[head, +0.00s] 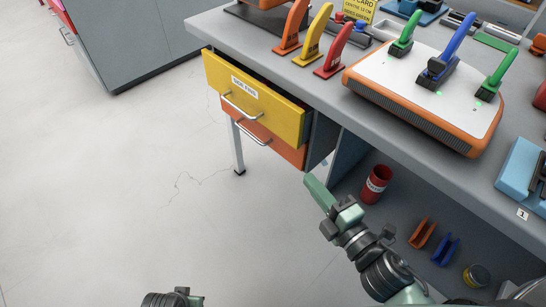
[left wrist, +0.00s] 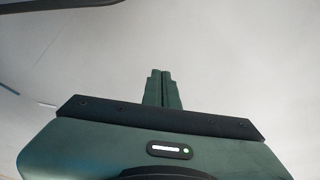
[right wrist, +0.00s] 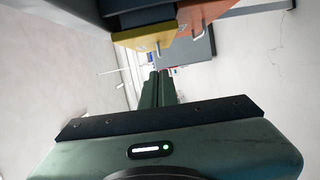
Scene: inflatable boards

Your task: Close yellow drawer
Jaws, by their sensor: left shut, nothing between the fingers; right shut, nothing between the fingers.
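The yellow drawer (head: 255,97) sits under the left end of the grey workbench and stands pulled out. It has a white label and a metal bar handle (head: 240,108). It also shows in the right wrist view (right wrist: 143,38). My right gripper (head: 310,182) is shut and empty, below and right of the drawer's front, apart from it. The fingers also show in the right wrist view (right wrist: 157,76). My left gripper shows in the left wrist view (left wrist: 161,74), shut and empty over bare floor. In the head view only a bit of the left arm shows at the bottom edge.
An orange drawer (head: 255,138) sits directly below the yellow one, also with a bar handle. A red can (head: 375,185) stands on the shelf under the workbench (head: 225,28). A grey cabinet (head: 140,35) stands at the back left. The floor at left is clear.

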